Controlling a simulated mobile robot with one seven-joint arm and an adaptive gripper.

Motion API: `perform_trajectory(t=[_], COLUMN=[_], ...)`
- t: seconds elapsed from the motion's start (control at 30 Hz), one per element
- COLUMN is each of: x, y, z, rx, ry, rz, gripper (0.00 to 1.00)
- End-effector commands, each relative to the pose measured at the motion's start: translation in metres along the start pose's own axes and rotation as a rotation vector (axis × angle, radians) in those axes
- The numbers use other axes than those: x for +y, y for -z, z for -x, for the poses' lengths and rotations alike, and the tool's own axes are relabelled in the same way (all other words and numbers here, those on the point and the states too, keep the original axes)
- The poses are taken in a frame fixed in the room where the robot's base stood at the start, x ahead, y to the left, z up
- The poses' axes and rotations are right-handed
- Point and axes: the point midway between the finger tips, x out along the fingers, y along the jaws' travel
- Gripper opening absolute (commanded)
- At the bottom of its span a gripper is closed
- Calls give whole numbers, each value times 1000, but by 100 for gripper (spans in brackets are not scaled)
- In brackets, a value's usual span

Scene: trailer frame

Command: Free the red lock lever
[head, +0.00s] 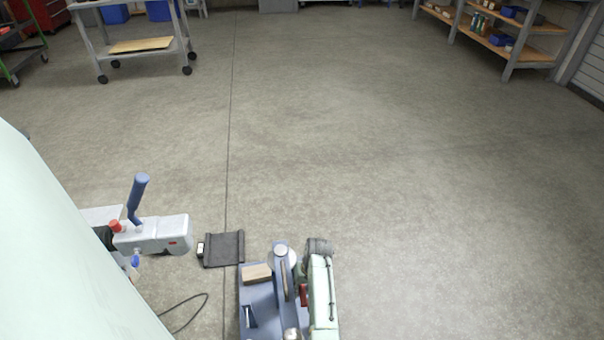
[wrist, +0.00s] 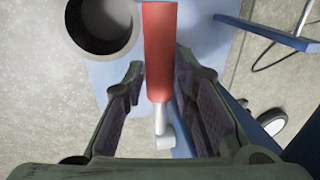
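The red lock lever (wrist: 160,50) shows in the wrist view as a red grip on a light metal shaft (wrist: 160,120), over the blue frame (wrist: 105,75). My gripper (wrist: 160,78) is open, with one finger on each side of the lever. A gap shows on the left; the right finger is very close to the lever, and I cannot tell if it touches. In the head view a small red part (head: 303,294), likely the lever, shows beside my pale green arm on the blue frame (head: 260,297). My fingers cannot be made out there.
A round dark cup-like part (wrist: 102,22) is left of the lever. A wooden block (head: 257,273) lies on the frame. A grey coupling (head: 165,235) with a blue handle (head: 138,198) and a black mat (head: 222,249) are to the left.

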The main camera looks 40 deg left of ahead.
Motion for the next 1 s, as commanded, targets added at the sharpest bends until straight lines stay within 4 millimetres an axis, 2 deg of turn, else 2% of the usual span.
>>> perform_trajectory(t=[0.17,0.53,0.67,1.0], x=[0,0,0,0], y=[0,0,0,0], z=[0,4,23,93], rx=[0,1,4,4], ry=[0,0,0,-1], rz=[0,0,-1,1], gripper=[40,40,40,40])
